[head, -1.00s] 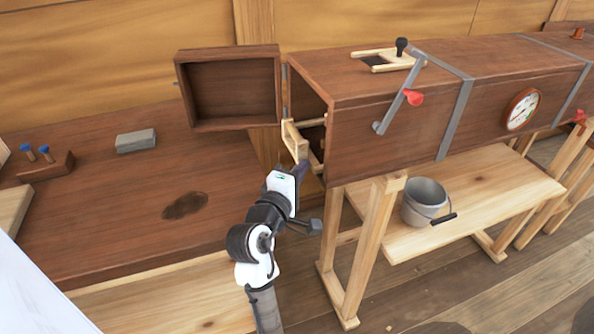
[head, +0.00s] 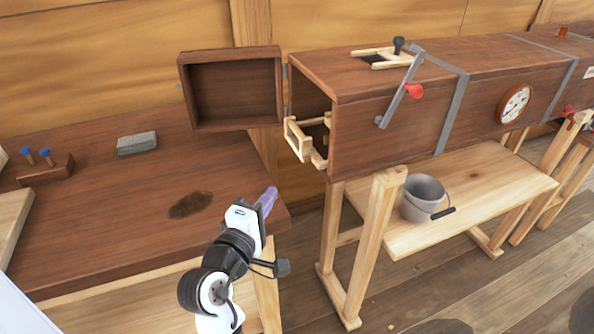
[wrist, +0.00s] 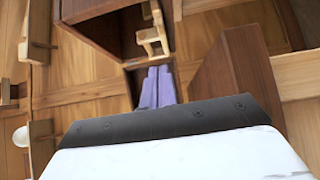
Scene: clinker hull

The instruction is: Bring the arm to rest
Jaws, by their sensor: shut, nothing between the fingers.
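My gripper (head: 268,197) is shut and empty, with purple fingers pointing up and away. In the head view it is over the right front end of the dark workbench, below and left of the long box's open end. In the wrist view its two purple fingers (wrist: 158,86) lie side by side. My arm comes up from the bottom of the head view, bent at the elbow. No object is in its grasp.
The long dark box (head: 390,110) stands on trestles, its door (head: 230,90) swung open left, with a pale wooden frame (head: 303,140) at the opening. A bucket (head: 424,198) sits on the shelf below. A grey block (head: 137,143) and a blue-pegged rack (head: 45,167) lie on the workbench.

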